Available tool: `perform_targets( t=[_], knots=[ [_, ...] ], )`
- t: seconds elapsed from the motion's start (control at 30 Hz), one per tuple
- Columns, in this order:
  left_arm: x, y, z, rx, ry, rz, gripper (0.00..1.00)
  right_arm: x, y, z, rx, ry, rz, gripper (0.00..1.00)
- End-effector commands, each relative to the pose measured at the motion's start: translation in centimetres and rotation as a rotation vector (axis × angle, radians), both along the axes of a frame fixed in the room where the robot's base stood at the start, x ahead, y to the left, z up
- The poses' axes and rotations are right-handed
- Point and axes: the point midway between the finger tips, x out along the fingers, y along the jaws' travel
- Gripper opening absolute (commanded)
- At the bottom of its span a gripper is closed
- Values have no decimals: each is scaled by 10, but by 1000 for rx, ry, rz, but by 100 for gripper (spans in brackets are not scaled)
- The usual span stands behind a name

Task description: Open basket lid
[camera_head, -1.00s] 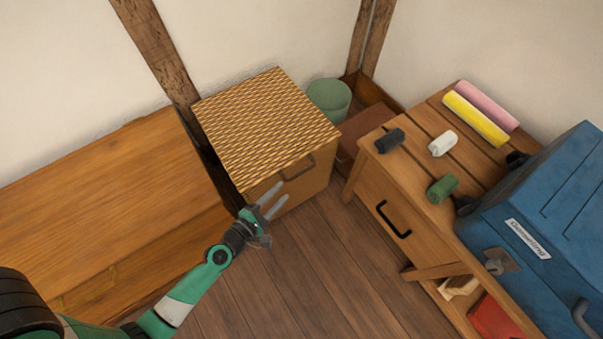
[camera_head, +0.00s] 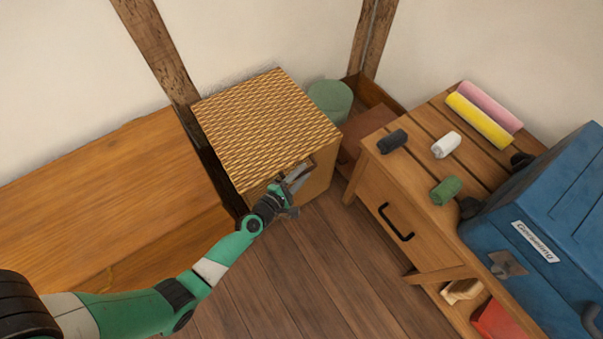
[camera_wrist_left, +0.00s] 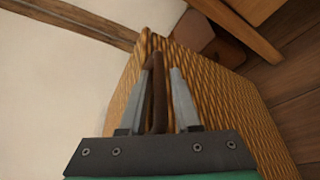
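The basket (camera_head: 310,185) is a box with a closed woven lid (camera_head: 262,122), standing against the wall. A brown handle (camera_wrist_left: 158,95) is on its front, just below the lid edge, and is mostly hidden behind the gripper in the head view. My left gripper (camera_head: 299,174) is at this handle. In the left wrist view its two fingers (camera_wrist_left: 160,88) are apart, one on each side of the handle. A gap shows between the handle and the right-hand finger; contact on the other side is unclear. My right gripper is not in view.
A wooden chest (camera_head: 110,205) stands left of the basket. A green bin (camera_head: 331,98) is behind it at right. A wooden table (camera_head: 415,170) at right carries small rolls and a blue box (camera_head: 550,215). Wooden floor (camera_head: 320,260) lies clear between.

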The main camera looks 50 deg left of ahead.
Motion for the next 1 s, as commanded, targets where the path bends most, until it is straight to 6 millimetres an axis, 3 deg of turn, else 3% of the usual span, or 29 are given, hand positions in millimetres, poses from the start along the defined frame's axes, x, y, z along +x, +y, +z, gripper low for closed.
perform_targets(
  t=[0.03,0.17,1.0],
  knots=[
    [0,0,0,0,0,0,20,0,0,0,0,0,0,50],
    [0,0,0,0,0,0,0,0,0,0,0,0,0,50],
    [0,0,0,0,0,0,0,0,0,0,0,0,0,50]
  ],
)
